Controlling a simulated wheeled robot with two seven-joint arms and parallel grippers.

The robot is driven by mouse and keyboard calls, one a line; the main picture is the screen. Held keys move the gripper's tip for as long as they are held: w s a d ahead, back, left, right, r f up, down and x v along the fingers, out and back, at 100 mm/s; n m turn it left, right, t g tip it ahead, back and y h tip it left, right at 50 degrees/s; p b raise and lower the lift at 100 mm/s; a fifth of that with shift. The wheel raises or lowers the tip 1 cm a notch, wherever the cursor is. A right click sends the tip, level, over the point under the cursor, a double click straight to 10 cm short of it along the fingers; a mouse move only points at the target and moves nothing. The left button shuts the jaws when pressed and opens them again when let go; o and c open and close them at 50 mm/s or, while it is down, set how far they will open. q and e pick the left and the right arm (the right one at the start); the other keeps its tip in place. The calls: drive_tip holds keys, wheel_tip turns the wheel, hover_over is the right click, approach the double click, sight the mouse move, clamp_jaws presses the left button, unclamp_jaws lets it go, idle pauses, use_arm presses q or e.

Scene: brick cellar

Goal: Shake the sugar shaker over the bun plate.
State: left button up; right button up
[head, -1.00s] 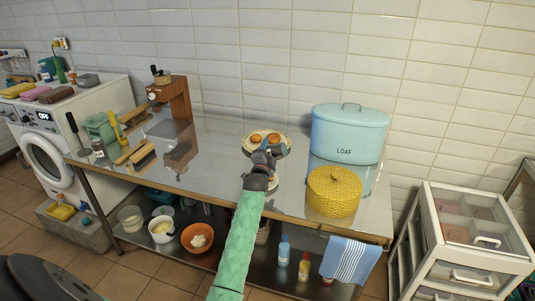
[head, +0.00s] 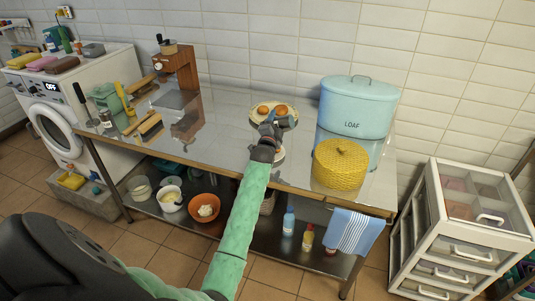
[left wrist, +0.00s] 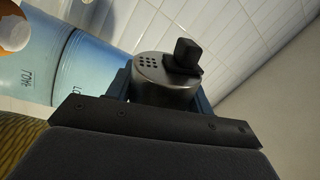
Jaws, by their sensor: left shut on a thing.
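The bun plate (head: 254,116) is a pale plate with two brown buns (head: 281,109) on the steel table. My left gripper (head: 270,128) is at the near edge of the plate in the head view, apparently above the table. It is shut on the sugar shaker (left wrist: 163,82), a grey metal cylinder with a holed top and a black knob. In the left wrist view the shaker's top shows between the blue fingers, and its lower part is hidden. Part of the plate with a bun (left wrist: 14,32) shows at the upper left there. My right gripper is not in view.
A blue LOAF bin (head: 357,110) and a yellow woven basket (head: 341,165) stand right of the plate. A wooden-bodied machine (head: 176,70) and brushes are on the left. The table between is clear. A striped towel (head: 350,231) hangs at the front edge.

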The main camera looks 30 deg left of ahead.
use_arm(q)
drive_tip(key=shift+r, duration=0.1)
idle(0.3)
drive_tip(key=shift+r+p, duration=1.1)
drive_tip(key=shift+r, duration=0.45)
drive_tip(key=shift+f+b, duration=0.95)
drive_tip(key=shift+f, duration=0.65)
